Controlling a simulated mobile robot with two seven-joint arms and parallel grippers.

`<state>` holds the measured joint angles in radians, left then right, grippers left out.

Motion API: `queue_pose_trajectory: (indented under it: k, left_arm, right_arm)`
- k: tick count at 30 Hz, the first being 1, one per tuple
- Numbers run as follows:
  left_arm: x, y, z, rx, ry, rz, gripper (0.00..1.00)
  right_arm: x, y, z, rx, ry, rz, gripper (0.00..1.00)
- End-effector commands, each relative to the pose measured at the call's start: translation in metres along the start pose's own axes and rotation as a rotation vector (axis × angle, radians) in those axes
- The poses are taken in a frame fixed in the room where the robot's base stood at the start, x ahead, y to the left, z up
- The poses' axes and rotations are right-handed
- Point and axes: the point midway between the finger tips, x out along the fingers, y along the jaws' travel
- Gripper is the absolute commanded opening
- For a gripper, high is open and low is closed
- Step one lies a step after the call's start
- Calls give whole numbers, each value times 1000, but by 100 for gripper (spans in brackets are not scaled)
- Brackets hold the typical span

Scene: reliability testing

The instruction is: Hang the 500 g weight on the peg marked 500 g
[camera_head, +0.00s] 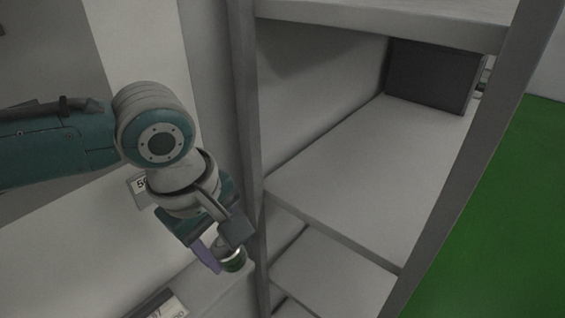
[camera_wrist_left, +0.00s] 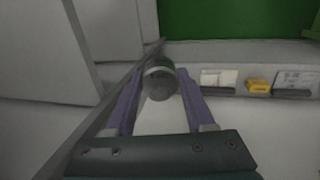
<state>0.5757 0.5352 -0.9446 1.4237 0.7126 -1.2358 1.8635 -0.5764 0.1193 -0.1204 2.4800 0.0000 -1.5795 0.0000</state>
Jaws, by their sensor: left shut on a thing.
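My left gripper (camera_head: 220,255) is shut on a small round weight (camera_head: 235,262) with a dark green side and a pale metal band. In the left wrist view the weight (camera_wrist_left: 160,82) sits between the purple fingers of the left gripper (camera_wrist_left: 160,92), near their tips. No marking on it can be read. A white label (camera_head: 140,188) starting with "50" shows behind my left wrist, and the arm hides the rest. No peg can be made out. My right gripper is not in view.
A grey shelf rack (camera_head: 350,170) stands just right of the left gripper, its post (camera_head: 247,110) close by. A dark box (camera_head: 430,75) is on its upper shelf. The wrist view shows a ledge with a yellow object (camera_wrist_left: 258,86) and a white card (camera_wrist_left: 218,78).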

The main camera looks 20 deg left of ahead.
Motion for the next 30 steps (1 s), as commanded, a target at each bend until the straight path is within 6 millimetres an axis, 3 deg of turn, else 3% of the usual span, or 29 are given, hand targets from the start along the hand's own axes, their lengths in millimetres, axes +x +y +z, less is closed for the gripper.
queue_pose_trajectory:
  k: [30]
  left_arm:
    - [8,0,-62,2,3,3,0]
  right_arm:
    - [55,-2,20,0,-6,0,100]
